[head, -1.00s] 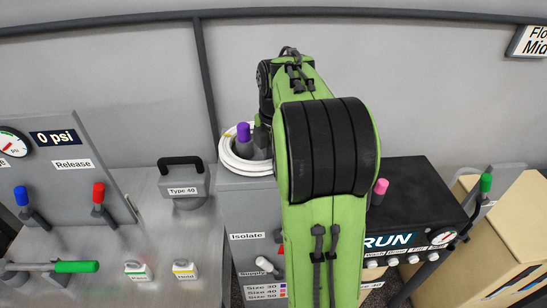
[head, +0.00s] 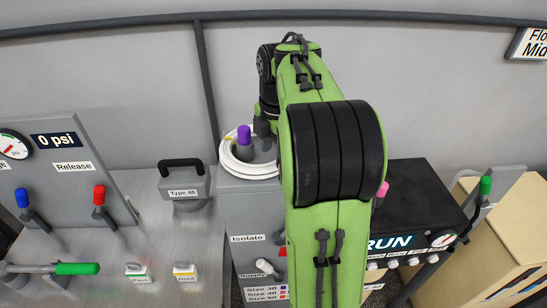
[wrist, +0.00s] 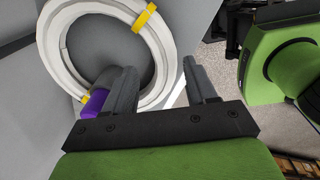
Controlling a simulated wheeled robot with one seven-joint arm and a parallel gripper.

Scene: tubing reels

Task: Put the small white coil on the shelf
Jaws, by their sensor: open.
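The small white coil (head: 231,164) lies on top of a grey cabinet, around the base of a purple-topped post (head: 244,135). In the wrist view the coil (wrist: 68,62) shows yellow ties, and the purple top (wrist: 95,103) is beside my left finger. My gripper (wrist: 158,66) is open. One finger appears over the coil's inner opening and the other outside its ring, with part of the ring between them. I cannot tell whether the fingers touch it. In the head view my arm hides the coil's right side and most of my gripper (head: 264,130).
A black RUN box (head: 415,205) with a pink-topped post (head: 382,189) stands right of my arm. A Type 40 block (head: 184,187) with a black handle and a gauge panel (head: 70,150) are at left. Cardboard boxes (head: 510,235) stand at far right. No shelf is clearly identifiable.

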